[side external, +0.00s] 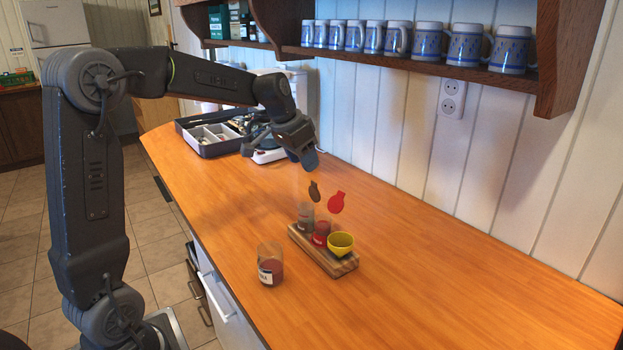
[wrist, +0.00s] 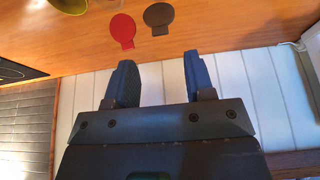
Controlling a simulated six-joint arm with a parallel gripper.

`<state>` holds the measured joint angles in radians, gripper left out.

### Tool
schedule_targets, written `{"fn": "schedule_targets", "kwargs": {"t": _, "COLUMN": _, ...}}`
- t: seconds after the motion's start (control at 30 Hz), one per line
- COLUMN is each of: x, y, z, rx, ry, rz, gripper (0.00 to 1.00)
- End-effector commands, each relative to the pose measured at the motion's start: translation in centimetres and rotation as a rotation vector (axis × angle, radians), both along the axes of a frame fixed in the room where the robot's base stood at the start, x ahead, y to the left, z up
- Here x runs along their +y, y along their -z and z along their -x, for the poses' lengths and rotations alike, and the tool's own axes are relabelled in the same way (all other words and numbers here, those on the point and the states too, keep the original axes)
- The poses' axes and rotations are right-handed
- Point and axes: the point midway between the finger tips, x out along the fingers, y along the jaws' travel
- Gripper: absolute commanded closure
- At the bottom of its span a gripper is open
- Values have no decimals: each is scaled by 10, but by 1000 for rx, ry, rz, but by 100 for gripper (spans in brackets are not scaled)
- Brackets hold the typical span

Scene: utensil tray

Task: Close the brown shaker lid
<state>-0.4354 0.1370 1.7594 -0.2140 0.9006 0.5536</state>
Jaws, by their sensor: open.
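The brown shaker lid (side external: 314,191) stands tilted up, open, above a clear shaker with dark contents (side external: 305,220) at the back left of a small wooden rack (side external: 341,268). In the wrist view the brown lid (wrist: 158,14) is a flat round disc near the top edge. My gripper (side external: 306,160) is above and behind the rack, apart from the lid. In the wrist view my gripper (wrist: 160,72) shows two separated fingers with nothing between them.
A red lid (side external: 336,202) stands open beside the brown one, over a red-filled shaker (side external: 321,233). A grey tray (side external: 212,139) lies behind. The counter's right side is clear.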

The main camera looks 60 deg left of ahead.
Motion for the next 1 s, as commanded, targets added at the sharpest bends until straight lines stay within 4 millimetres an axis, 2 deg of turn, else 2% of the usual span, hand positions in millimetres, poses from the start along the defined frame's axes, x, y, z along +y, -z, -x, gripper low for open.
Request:
{"fn": "schedule_targets", "kwargs": {"t": 0.1, "x": -1, "y": 24, "z": -9, "rx": 3, "ry": 1, "rz": 2, "gripper": 51}}
{"fn": "schedule_targets", "kwargs": {"t": 0.3, "x": 0, "y": 49, "z": -20, "rx": 1, "ry": 1, "rz": 1, "gripper": 51}}
{"fn": "schedule_targets", "kwargs": {"t": 0.5, "x": -1, "y": 60, "z": -24, "rx": 0, "ry": 2, "rz": -1, "gripper": 51}}
{"fn": "schedule_targets", "kwargs": {"t": 0.77, "x": 0, "y": 60, "z": -25, "rx": -1, "ry": 1, "rz": 0, "gripper": 51}}
{"fn": "schedule_targets", "kwargs": {"t": 1.0, "x": 0, "y": 60, "z": -25, "rx": -1, "ry": 1, "rz": 0, "gripper": 74}}
